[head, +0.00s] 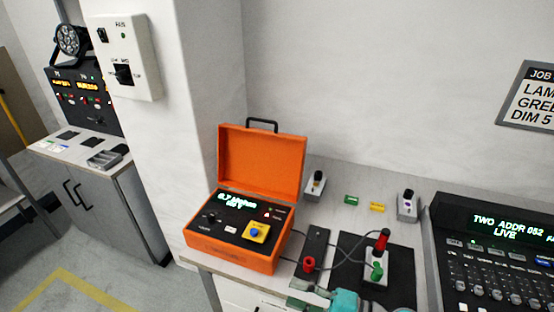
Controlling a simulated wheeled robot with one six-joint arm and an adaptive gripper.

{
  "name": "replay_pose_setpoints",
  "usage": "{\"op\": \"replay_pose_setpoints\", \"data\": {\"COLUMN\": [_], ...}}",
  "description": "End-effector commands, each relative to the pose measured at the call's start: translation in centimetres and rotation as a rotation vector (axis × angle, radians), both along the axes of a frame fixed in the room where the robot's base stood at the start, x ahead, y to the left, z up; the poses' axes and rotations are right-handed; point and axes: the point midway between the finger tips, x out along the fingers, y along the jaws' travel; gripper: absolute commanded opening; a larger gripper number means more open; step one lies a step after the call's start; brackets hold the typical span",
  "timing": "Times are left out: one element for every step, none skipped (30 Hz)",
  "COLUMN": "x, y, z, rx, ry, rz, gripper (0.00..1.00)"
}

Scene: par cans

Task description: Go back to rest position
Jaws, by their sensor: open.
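My gripper (308,295) shows at the bottom edge of the head view, right of the orange case and in front of the bench equipment. Its grey-green fingers are apart, and I see nothing between them. A teal part of my arm (345,301) is beside it, cut off by the frame's lower edge.
An open orange tester case (230,256) with a lit display stands on the bench's left end. A black strip with a red knob (309,264) and a box with red and green plugs (376,265) on a dark mat have cables close to my gripper. A lighting console (495,255) stands at right.

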Motion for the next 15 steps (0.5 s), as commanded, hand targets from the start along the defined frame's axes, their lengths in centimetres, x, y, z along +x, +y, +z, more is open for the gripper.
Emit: {"op": "replay_pose_setpoints", "data": {"x": [-0.2,-0.3,-0.4,-0.4,-0.5,-0.6,-0.7,-0.8,-0.9,-1.1,-1.2,-1.4,-1.6,-1.8,-2.1], "y": [0.1,0.1,0.1,0.1,0.1,0.1,0.1,0.1,0.1,0.1,0.0,0.0,-0.1,-0.1,-0.2], "z": [-0.5,-0.7,-1.1,-1.3,-1.6,-1.9,-2.3,-2.5,-2.9,-3.4,-3.7,-4.3,-4.7,-5.1,-5.8], "rx": [-0.006,-0.011,-0.018,-0.024,-0.028,-0.036,-0.043,-0.05,-0.06,-0.069,-0.078,-0.092,-0.103,-0.114,-0.133], "ry": [0.004,0.004,0.005,0.004,0.005,0.007,0.007,0.008,0.007,0.007,0.007,0.008,0.009,0.007,0.007], "rz": [-0.013,-0.021,-0.031,-0.041,-0.05,-0.061,-0.072,-0.083,-0.097,-0.11,-0.124,-0.141,-0.156,-0.17,-0.192], "gripper": [0.44,0.44,0.44,0.44,0.44,0.44,0.44,0.44,0.44,0.44,0.44,0.44,0.44,0.44,0.44]}}
